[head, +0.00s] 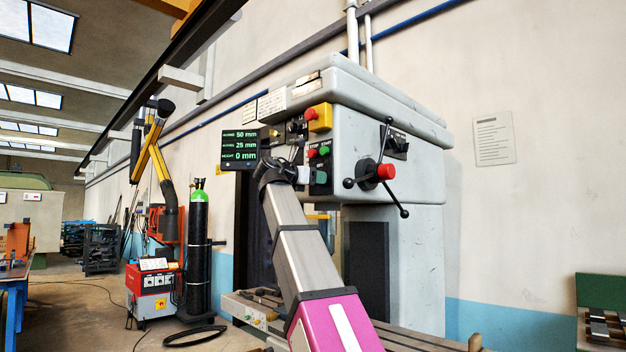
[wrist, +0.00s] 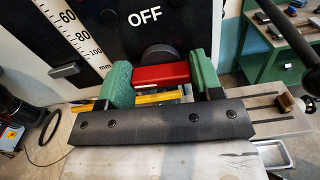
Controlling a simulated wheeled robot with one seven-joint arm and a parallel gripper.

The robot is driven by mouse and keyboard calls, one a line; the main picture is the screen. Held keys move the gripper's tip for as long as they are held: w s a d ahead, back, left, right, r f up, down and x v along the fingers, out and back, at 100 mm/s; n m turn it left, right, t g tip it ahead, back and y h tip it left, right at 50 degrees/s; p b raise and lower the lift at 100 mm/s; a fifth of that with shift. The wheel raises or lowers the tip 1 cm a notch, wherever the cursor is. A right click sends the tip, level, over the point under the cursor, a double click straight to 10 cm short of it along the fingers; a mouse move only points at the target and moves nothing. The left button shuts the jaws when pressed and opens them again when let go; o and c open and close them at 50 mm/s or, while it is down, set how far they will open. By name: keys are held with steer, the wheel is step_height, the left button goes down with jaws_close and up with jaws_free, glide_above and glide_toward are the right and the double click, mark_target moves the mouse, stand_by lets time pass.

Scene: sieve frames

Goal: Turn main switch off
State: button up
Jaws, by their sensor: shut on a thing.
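The main switch shows in the wrist view as a red handle (wrist: 161,75) in front of a dark round hub. White OFF lettering (wrist: 144,15) stands above it on a black panel. My gripper (wrist: 160,67) has its two green fingers on either side of the red handle and is shut on it. The handle lies nearly level in that view. In the head view my wrist (head: 277,172) is up against the front of the grey drilling machine (head: 375,110), and the handle cannot be made out there.
A yellow box with a red button (head: 320,117), a STOP/START panel (head: 319,165) and a green-lettered display (head: 240,148) are close by. A feed lever with a red hub (head: 385,171) sticks out at the right.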

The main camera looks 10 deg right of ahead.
steer(key=m, duration=1.3)
steer(key=shift+s+d+f, duration=0.1)
steer(key=shift+s+f, duration=0.05)
steer(key=shift+s, duration=0.05)
steer(key=shift+f+m, duration=0.1)
steer(key=shift+m, duration=1.9)
steer(key=o, duration=0.9)
steer(key=shift+s, duration=0.1)
steer(key=v, duration=1)
steer(key=shift+s+a, duration=0.2)
steer(key=shift+a, duration=0.15)
